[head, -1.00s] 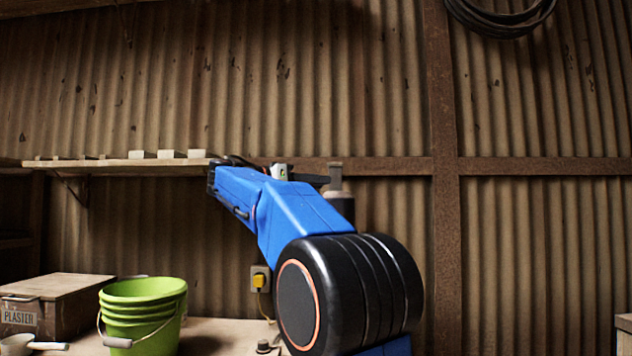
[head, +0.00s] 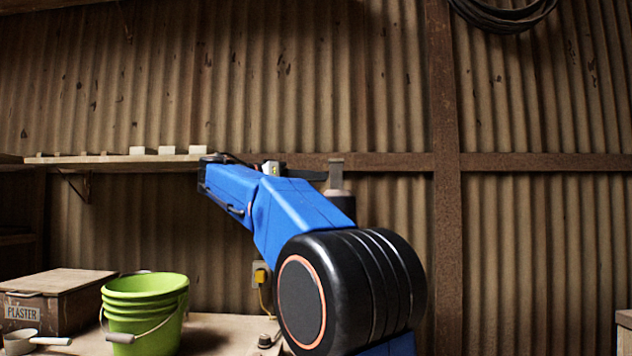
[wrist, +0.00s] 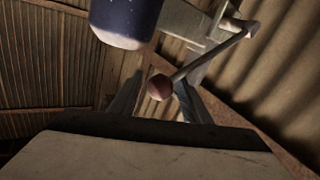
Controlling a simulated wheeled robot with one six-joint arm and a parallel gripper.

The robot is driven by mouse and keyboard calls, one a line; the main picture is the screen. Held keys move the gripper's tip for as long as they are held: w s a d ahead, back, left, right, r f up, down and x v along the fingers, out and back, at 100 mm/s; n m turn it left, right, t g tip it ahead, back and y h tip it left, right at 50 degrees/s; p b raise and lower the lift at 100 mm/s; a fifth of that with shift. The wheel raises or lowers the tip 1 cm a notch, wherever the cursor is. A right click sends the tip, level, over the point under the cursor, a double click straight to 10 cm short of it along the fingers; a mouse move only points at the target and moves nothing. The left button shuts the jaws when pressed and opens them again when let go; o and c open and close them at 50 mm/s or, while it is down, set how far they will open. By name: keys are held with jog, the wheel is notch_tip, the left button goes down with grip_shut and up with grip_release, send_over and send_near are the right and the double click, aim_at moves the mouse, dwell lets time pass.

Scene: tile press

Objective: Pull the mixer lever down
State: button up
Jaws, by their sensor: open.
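The mixer lever (wrist: 212,57) shows in the wrist view as a thin grey rod slanting from the upper right down to a reddish-brown ball knob (wrist: 160,87). My gripper (wrist: 156,98) is open, with one finger on each side of the knob in the picture. I see no clear contact, and I cannot tell how deep the knob sits between the fingers. A dark blue rounded body with a pale end (wrist: 124,22), perhaps part of the mixer, is at the top. In the head view my blue arm hides the lever and gripper area.
A green bucket (head: 145,310) and a plaster box (head: 55,302) stand on the bench at the lower left, with a scoop (head: 30,342) in front. A shelf (head: 110,160) with small pale blocks runs along the corrugated wall. A yellow plug (head: 261,276) is in a wall socket.

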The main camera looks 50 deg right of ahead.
jog(key=v, duration=1.5)
jog(key=shift+a, duration=0.1)
jog(key=shift+c, duration=0.6)
jog(key=c, duration=0.5)
jog(key=shift+w+d+f+n+g+h, duration=0.15)
jog(key=shift+d+n+g+h, duration=0.15)
jog(key=shift+d+h, duration=0.15)
grip_shut()
jog(key=w+d+f+n+g+h, duration=0.2)
jog(key=w+d+f+n+h, duration=0.1)
jog(key=n+h, duration=0.3)
jog(key=s+d+r, duration=0.3)
jog(key=s+d, duration=0.2)
jog(key=d, duration=0.2)
jog(key=shift+r, duration=0.15)
